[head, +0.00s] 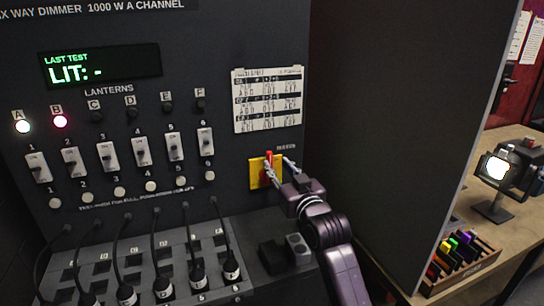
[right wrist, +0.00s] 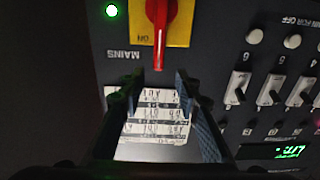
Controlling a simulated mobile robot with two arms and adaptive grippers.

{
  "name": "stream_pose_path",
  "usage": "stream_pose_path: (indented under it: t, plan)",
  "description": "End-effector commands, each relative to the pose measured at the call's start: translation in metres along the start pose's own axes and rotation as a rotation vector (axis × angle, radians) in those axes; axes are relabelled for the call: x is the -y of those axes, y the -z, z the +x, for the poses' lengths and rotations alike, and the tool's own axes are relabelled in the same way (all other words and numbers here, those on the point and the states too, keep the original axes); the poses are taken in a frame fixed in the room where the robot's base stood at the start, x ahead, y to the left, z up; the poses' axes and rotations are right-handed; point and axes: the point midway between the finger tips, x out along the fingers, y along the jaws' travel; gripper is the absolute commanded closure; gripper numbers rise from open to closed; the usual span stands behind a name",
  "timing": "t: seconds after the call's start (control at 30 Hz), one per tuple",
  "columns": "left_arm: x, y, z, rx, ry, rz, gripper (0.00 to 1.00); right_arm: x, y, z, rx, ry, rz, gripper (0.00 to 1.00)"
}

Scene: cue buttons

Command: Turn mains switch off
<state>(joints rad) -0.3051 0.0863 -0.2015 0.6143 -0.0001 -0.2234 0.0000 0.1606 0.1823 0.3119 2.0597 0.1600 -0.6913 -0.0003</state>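The mains switch is a red handle (head: 268,157) on a yellow plate (head: 256,178), on the right part of the dark dimmer panel. In the right wrist view, which is upside down, the red handle (right wrist: 158,35) lies in line with the "ON" mark on its plate (right wrist: 182,33) and points to the MAINS label. My right gripper (head: 280,166) is at the switch, partly covering the plate in the head view. Its fingers (right wrist: 157,82) are apart, with the handle's tip close to the gap between them; contact cannot be told. My left gripper is out of view.
A green lamp (right wrist: 111,10) glows beside the switch. Lamps A (head: 22,127) and B (head: 60,122) are lit. The display (head: 100,67) reads "LIT: -". A paper chart (head: 267,99) hangs above the switch.

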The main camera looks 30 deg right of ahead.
Motion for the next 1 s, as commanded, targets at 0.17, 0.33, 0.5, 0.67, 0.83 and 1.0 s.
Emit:
stream_pose_path:
  t: [0.17,0.33,0.5,0.67,0.83,1.0]
  plan:
    - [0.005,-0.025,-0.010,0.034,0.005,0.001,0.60,0.000,0.002,0.026,0.001,0.000,-0.001,0.70]
    - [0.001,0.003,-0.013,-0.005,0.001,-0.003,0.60,0.000,0.001,0.043,0.001,0.000,0.000,0.70]
    - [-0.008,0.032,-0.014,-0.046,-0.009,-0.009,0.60,0.000,-0.001,0.050,0.002,0.000,-0.001,0.70]
    - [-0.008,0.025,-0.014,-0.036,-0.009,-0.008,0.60,0.000,-0.001,0.050,0.002,0.000,-0.001,0.70]
    - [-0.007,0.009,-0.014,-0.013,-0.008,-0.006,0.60,0.000,-0.001,0.050,0.002,0.000,-0.001,0.76]
    - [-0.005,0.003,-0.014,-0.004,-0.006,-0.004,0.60,0.000,-0.001,0.050,0.002,0.000,-0.001,0.95]
